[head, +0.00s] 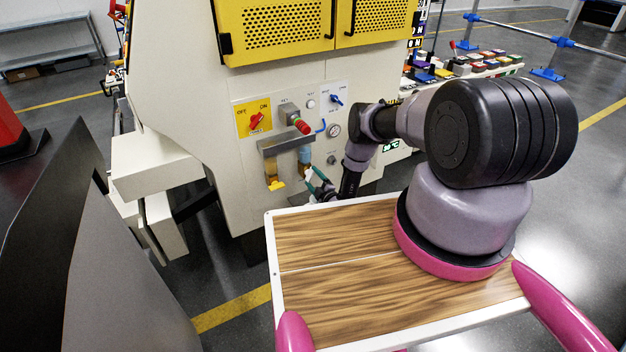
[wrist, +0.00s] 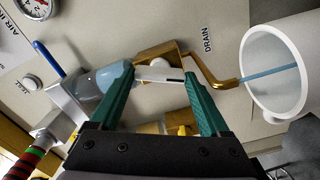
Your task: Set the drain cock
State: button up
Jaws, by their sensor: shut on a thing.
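In the wrist view, the drain cock's pale flat lever (wrist: 158,74) lies between the two green fingertips of my gripper (wrist: 160,75), which is shut on it. A brass drain pipe (wrist: 213,78) runs from behind the lever to the right, beside the DRAIN label. A pale blue streak (wrist: 272,73) runs from the pipe's end into a white round cup (wrist: 297,92). A clear bluish bowl (wrist: 103,80) is left of the lever. In the head view my gripper (head: 316,184) is at the right bowl's lower end (head: 304,156); the lever is too small to make out there.
The white panel carries a red switch on a yellow plate (head: 257,121), a red and green striped knob (head: 299,123), a blue lever (head: 337,100) and a gauge (head: 334,130). A second bowl with a yellow lower part (head: 275,184) hangs left of my gripper.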

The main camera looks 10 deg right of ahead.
jog(key=n, duration=0.4)
jog(key=shift+n, duration=0.4)
dwell(0.4)
jog(key=o, duration=1.2)
jog(key=shift+s, duration=0.1)
jog(key=v, duration=1)
jog(key=shift+s+d, duration=0.1)
jog(key=shift+s, duration=0.25)
